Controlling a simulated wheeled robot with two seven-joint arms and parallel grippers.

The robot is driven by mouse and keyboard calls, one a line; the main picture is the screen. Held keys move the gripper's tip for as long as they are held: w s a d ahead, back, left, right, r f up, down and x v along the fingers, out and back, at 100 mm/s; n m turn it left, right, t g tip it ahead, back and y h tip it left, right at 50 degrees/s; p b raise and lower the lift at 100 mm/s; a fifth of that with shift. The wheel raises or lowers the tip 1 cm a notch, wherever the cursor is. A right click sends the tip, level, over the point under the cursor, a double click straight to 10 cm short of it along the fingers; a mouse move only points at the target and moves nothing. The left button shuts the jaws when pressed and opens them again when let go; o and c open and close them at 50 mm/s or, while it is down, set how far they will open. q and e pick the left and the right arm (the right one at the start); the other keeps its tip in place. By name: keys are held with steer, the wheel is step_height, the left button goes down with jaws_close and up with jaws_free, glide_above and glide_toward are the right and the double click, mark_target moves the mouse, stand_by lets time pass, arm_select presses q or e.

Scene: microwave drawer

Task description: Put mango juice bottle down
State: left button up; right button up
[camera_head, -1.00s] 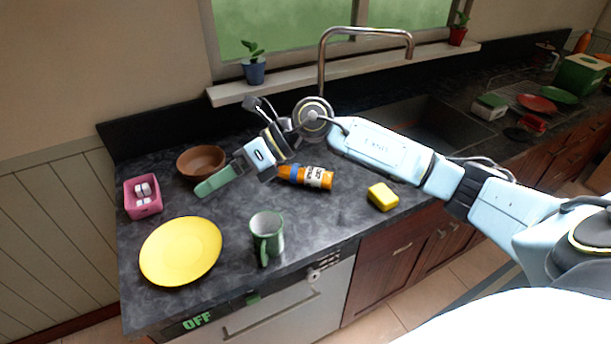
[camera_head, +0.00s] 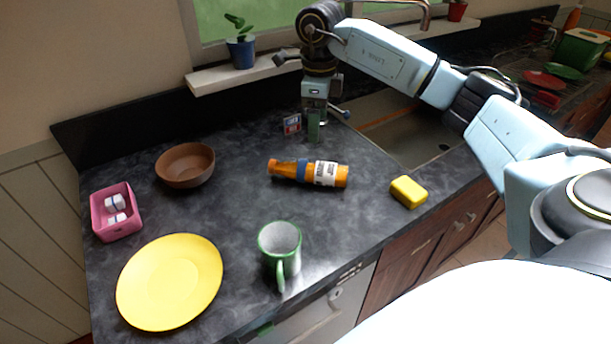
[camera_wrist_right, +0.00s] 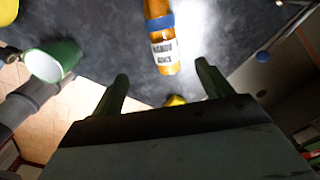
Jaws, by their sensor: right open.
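The orange mango juice bottle (camera_head: 308,173), with a blue band and a white label, lies on its side on the dark countertop. My right gripper (camera_head: 314,128) is behind the bottle near the sink, pointing down, apart from it. In the right wrist view the bottle (camera_wrist_right: 162,40) lies beyond the two green fingers (camera_wrist_right: 160,85), which are spread with nothing between them touching. My left gripper is not in view.
A green mug (camera_head: 281,250), yellow plate (camera_head: 170,282), brown bowl (camera_head: 185,165), pink box (camera_head: 117,211) and yellow sponge (camera_head: 408,192) stand around the bottle. The sink (camera_head: 405,135) is at right.

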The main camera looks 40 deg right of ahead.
mark_target(315, 163)
steer(key=f, duration=0.8)
steer(key=shift+w+f, duration=0.4)
steer(key=shift+f, duration=0.5)
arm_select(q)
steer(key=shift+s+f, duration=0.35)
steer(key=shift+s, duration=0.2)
arm_select(e)
steer(key=shift+d+f, duration=0.1)
steer(key=shift+f, duration=2.25)
